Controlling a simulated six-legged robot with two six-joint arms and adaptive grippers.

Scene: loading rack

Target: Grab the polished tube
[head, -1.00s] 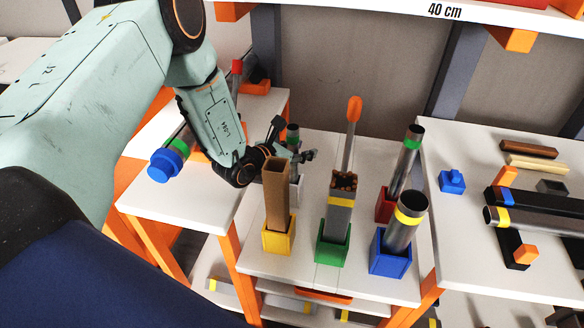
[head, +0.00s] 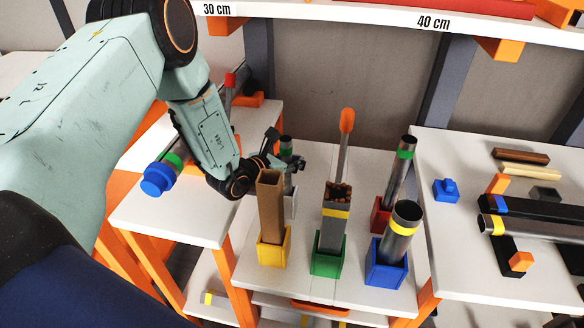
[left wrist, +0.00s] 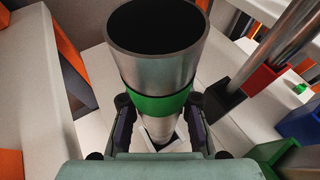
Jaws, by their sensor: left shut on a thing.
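A shiny metal tube with a green band (head: 286,147) stands upright behind the brown square tube. It also shows large in the left wrist view (left wrist: 155,65), with its open dark end towards the camera. My left gripper (head: 287,163) is shut around it, with fingers on both sides just below the green band (left wrist: 158,106). The tube's lower end reaches down to a white holder (head: 290,203); whether it still sits inside is hard to tell. Another metal tube with a green band (head: 399,170) leans in a red holder. My right gripper is not in view.
The brown square tube (head: 270,205) in a yellow holder (head: 273,252) stands close in front of my left gripper. Green (head: 327,262) and blue (head: 385,272) holders with tubes stand to the right. A shelf edge (head: 380,17) runs above.

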